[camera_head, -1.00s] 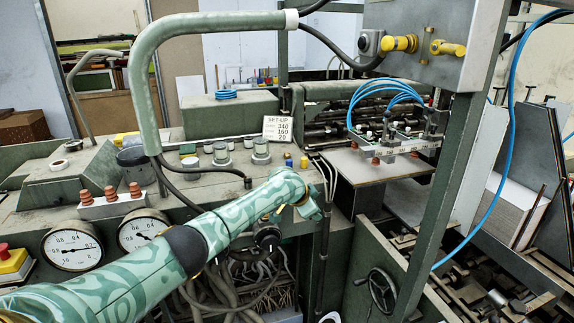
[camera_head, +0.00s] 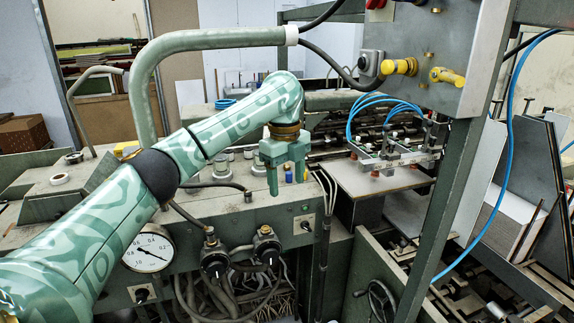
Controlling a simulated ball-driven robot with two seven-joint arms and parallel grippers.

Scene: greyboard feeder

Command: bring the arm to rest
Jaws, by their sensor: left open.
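My left arm reaches in from the lower left across the green machine console (camera_head: 330,215). Its elbow is bent, and the hand hangs down from the raised wrist. My left gripper (camera_head: 286,180) points downward above the back part of the console top, with its two fingers apart and nothing between them. It overlaps small blue and yellow items on the console in the picture; I cannot tell the exact gap to them. My right gripper is not in view.
A green bent pipe (camera_head: 143,95) rises behind my forearm. A control box with yellow knobs (camera_head: 402,67) hangs at upper right on a slanted post (camera_head: 440,200). Blue hoses (camera_head: 385,100) arch over the feeder's suction head. A pressure gauge (camera_head: 148,250) sits below my arm.

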